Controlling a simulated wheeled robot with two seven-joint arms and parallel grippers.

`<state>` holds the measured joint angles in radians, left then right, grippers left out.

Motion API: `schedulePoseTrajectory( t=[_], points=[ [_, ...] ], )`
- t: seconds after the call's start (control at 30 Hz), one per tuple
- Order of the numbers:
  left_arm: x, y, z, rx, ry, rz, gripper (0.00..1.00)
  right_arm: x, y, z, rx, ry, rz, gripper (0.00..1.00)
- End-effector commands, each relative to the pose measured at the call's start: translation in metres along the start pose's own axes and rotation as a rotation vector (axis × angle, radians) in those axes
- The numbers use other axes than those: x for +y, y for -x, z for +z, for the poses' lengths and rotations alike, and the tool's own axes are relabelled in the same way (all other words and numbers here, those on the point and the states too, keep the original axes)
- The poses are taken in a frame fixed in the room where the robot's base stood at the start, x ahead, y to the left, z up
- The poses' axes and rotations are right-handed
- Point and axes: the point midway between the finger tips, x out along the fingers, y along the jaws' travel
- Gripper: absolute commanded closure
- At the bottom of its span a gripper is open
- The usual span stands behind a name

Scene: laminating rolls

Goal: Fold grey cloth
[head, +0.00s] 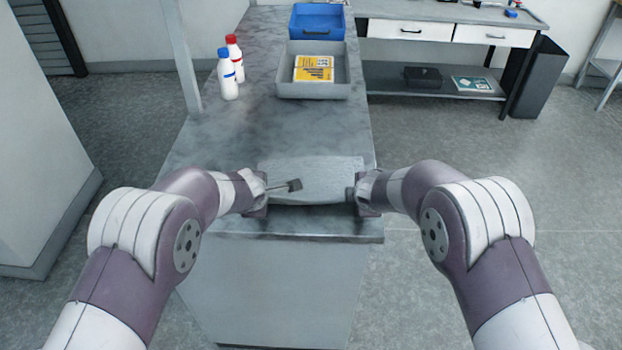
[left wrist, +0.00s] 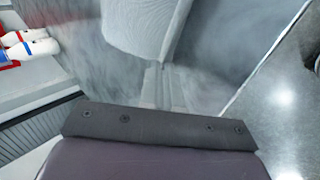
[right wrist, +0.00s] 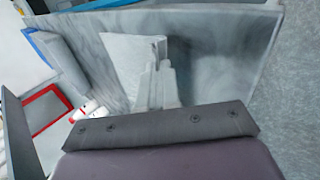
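The grey cloth (head: 325,178) lies near the front edge of the grey table, and its front edge looks slightly raised. My left gripper (head: 264,192) is at its front left corner. In the left wrist view, the narrow fingers (left wrist: 162,72) are together on the corner of the cloth (left wrist: 140,25). My right gripper (head: 352,192) is at the front right corner. In the right wrist view, its fingers (right wrist: 160,68) are together at the corner of the cloth (right wrist: 125,62). The pinched corners are partly hidden by the fingers.
A grey tray (head: 342,90) with a yellow printed packet (head: 314,68) stands farther back on the table (head: 215,140). A blue bin (head: 318,22) is behind it. Two white bottles, one blue-capped (head: 228,80) and one red-capped (head: 235,50), stand at the left. The table between cloth and tray is clear.

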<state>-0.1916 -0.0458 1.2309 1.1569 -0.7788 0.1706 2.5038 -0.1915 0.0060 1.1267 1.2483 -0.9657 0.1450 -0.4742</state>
Motion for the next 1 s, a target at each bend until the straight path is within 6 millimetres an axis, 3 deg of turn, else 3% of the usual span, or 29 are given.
schedulePoseTrajectory(
  t=[0.37, 0.5, 0.53, 0.87, 1.0],
  points=[
    [-0.003, -0.003, 0.0, 0.001, 0.001, 0.015, 1.0, -0.003, -0.003, 0.0, -0.001, 0.0, 0.015, 1.0],
    [-0.003, -0.003, 0.0, 0.001, 0.001, 0.014, 0.58, -0.003, -0.003, 0.0, -0.002, 0.0, 0.014, 0.58],
    [-0.003, -0.003, 0.0, 0.001, 0.001, 0.014, 0.53, -0.003, -0.003, 0.0, -0.002, 0.0, 0.014, 0.53],
    [-0.003, -0.003, 0.0, 0.001, 0.001, 0.014, 0.53, -0.003, -0.003, 0.0, -0.002, 0.0, 0.014, 0.53],
    [0.003, 0.013, 0.0, 0.0, 0.0, 0.017, 0.53, 0.003, 0.013, 0.0, -0.001, 0.0, 0.017, 0.53]
  ],
)
